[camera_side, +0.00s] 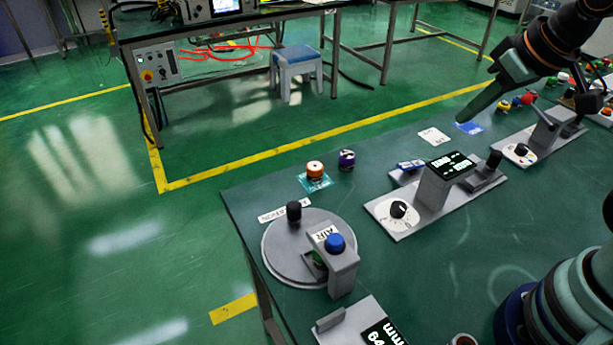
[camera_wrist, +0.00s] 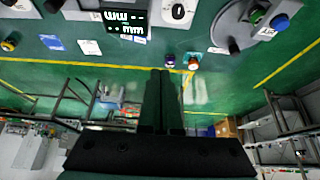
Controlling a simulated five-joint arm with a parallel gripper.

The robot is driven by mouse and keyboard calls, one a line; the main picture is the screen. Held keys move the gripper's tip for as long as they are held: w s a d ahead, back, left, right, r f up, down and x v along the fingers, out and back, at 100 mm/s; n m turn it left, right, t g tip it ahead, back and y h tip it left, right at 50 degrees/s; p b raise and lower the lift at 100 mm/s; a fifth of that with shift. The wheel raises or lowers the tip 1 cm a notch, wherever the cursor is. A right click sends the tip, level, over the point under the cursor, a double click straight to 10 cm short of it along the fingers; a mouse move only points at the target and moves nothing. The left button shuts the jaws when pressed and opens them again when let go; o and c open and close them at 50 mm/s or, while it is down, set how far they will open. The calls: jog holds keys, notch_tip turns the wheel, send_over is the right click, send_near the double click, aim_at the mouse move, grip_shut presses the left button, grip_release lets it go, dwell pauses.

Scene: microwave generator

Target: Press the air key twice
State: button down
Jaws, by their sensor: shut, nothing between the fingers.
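The air key is a round blue button (camera_side: 334,243) on top of a grey bracket labelled AIR (camera_side: 344,268), at the edge of a round grey plate (camera_side: 283,262) in the side view. In the wrist view the blue key (camera_wrist: 281,21) shows at the top right. My gripper (camera_side: 466,118) is at the upper right of the side view, well away from the key, above the far part of the table. Its fingers (camera_wrist: 160,75) are shut and empty in the wrist view. Nothing touches the key.
A black knob (camera_side: 294,211) stands on the round plate. A display unit (camera_side: 447,167) with a dial (camera_side: 398,210) stands between my gripper and the key. Orange (camera_side: 315,170) and purple (camera_side: 346,159) cylinders stand near the table's edge. Another display (camera_side: 381,333) is in front.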

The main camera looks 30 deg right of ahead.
jog(key=n+g+h, duration=0.5)
jog(key=n+g, duration=0.6)
jog(key=n, duration=0.6)
send_over(330, 239)
jog(key=shift+f, duration=1.45)
jog(key=shift+f, duration=0.1)
jog(key=shift+f, duration=4.3)
jog(key=shift+f, duration=0.15)
